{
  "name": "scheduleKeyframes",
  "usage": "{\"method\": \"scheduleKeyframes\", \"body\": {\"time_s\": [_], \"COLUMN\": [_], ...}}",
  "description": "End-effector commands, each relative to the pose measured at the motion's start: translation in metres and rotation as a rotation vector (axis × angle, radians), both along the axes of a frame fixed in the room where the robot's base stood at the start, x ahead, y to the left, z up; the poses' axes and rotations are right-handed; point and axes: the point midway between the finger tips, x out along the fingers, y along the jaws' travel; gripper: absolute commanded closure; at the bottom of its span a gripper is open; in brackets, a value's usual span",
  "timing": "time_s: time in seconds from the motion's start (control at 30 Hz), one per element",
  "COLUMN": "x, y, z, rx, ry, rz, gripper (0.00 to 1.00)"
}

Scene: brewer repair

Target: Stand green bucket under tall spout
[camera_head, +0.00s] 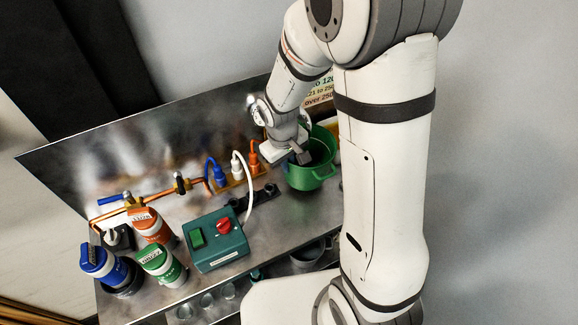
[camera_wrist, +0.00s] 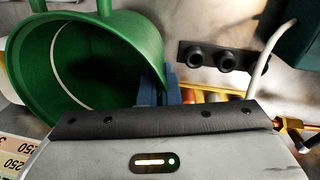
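The green bucket (camera_head: 312,178) stands upright at the right end of the metal bench, near the back panel. In the wrist view the bucket (camera_wrist: 100,62) fills the upper left, and its inside looks empty. My gripper (camera_head: 298,152) is at the bucket's left rim. In the wrist view the two blue-grey fingers (camera_wrist: 159,88) sit on either side of the bucket's wall, with the wall filling the gap between them. A copper pipe (camera_head: 155,196) with a blue-handled valve runs along the left back. I cannot tell which outlet is the tall spout.
A teal box (camera_head: 216,240) with green and red buttons sits mid-bench. Orange (camera_head: 151,227), green (camera_head: 162,263) and blue (camera_head: 104,265) canisters stand at the left. Blue, white and orange plugs (camera_head: 234,168) stand left of the bucket.

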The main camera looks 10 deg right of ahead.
Motion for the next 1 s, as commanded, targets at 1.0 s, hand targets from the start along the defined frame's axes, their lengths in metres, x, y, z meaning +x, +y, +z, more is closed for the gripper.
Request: {"method": "scheduleKeyframes", "body": {"time_s": [1.0], "x": [-0.001], "y": [0.000], "z": [-0.032], "rx": [0.000], "ry": [0.001], "rz": [0.000], "gripper": [0.75]}}
